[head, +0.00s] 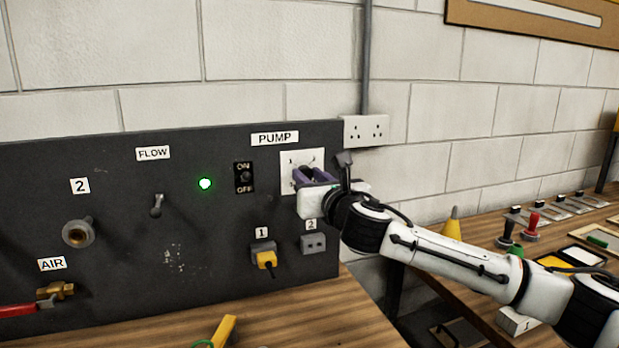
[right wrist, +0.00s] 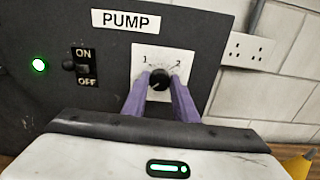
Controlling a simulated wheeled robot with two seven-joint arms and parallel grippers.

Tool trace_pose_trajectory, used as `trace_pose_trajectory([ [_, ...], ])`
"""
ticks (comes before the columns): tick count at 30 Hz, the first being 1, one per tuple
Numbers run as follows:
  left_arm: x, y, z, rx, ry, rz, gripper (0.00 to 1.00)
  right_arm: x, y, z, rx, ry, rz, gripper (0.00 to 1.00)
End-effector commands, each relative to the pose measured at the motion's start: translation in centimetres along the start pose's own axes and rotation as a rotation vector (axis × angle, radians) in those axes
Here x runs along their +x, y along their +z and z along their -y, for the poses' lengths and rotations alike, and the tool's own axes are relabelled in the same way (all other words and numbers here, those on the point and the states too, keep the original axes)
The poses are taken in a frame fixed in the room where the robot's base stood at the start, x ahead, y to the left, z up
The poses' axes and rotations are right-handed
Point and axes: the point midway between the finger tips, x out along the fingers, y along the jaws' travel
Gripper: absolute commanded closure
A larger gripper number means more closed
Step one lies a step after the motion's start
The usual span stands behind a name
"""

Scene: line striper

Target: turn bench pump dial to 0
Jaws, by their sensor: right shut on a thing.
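The pump dial is a black round knob (right wrist: 159,80) on a white plate (right wrist: 164,58) under the PUMP label, with the marks 1 and 2 showing above it. In the head view the white plate (head: 316,158) is partly covered by my right gripper, and the 0 mark cannot be made out. My right gripper (head: 308,174) has purple fingers, which also show in the right wrist view (right wrist: 160,86), one on each side of the knob. It is shut on the knob. My left gripper is not in view.
An ON/OFF switch (head: 244,178) and a lit green lamp (head: 205,183) are left of the dial. A yellow plug (head: 266,259) and a grey socket (head: 313,243) sit below. A wall socket (head: 365,131) is to the right. The wooden bench (head: 310,318) runs below the panel.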

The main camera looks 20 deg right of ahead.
Motion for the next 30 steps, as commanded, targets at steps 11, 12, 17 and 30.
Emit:
trace_pose_trajectory([
  [11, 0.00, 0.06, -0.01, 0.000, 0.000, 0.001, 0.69, -0.01, -0.15, 0.01, -0.041, 0.000, -0.003, 0.96],
  [12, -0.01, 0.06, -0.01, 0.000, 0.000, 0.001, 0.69, -0.01, -0.15, 0.01, -0.041, 0.000, -0.003, 0.96],
  [17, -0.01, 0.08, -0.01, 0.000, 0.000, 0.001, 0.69, -0.01, -0.14, 0.00, -0.040, 0.000, -0.002, 0.96],
  [30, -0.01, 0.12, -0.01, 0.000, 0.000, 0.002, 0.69, -0.04, -0.04, -0.01, -0.038, 0.000, 0.000, 0.55],
])
